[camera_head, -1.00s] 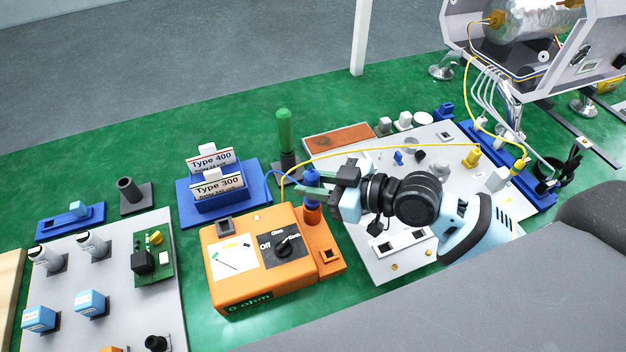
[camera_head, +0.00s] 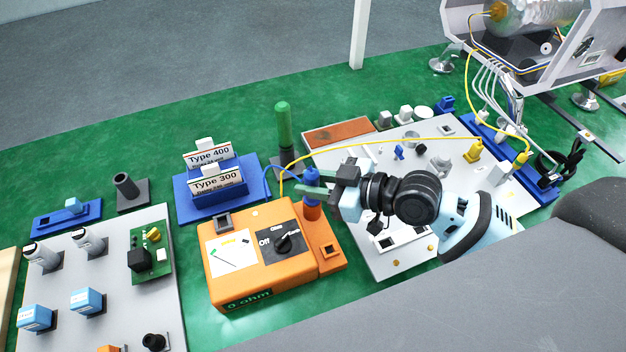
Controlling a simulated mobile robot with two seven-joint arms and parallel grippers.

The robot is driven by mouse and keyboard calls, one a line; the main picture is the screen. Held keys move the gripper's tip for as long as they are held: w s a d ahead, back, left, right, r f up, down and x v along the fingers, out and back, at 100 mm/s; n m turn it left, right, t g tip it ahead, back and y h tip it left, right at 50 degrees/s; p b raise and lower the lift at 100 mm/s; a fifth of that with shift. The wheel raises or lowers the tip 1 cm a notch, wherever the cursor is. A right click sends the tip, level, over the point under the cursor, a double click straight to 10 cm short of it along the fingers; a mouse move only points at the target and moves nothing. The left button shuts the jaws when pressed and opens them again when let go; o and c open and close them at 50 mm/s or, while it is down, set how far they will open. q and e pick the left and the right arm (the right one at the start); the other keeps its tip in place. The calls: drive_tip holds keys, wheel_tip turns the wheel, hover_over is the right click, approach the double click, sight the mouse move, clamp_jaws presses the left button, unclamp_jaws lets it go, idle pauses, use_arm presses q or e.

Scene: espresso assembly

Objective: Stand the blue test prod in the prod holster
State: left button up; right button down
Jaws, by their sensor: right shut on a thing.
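The blue test prod (camera_head: 312,178) is upright at the right rear of the orange meter. My right gripper (camera_head: 313,192) reaches in from the right and is shut on it; the fingers cover its middle. Below the fingers, an orange round piece (camera_head: 312,213) rises from the meter's side block, in line with the prod. I cannot tell whether this is the prod holster or part of the prod, nor how deep the prod sits. My left gripper is not in view.
The orange meter (camera_head: 230,284) has a dial and a 0 ohm display. A green-handled tool (camera_head: 283,122) stands behind the prod. A yellow cable (camera_head: 385,141) runs behind my right gripper. A blue card stand (camera_head: 190,211) is left, a grey board (camera_head: 385,268) right.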

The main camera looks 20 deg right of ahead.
drive_tip(key=shift+f, duration=0.35)
idle(0.9)
drive_tip(key=c, duration=1.1)
unclamp_jaws()
drive_tip(key=shift+r, duration=0.1)
drive_tip(key=shift+s+d, duration=0.1)
drive_tip(key=shift+d, duration=0.05)
drive_tip(key=shift+v, duration=2.9)
drive_tip(key=shift+r, duration=0.1)
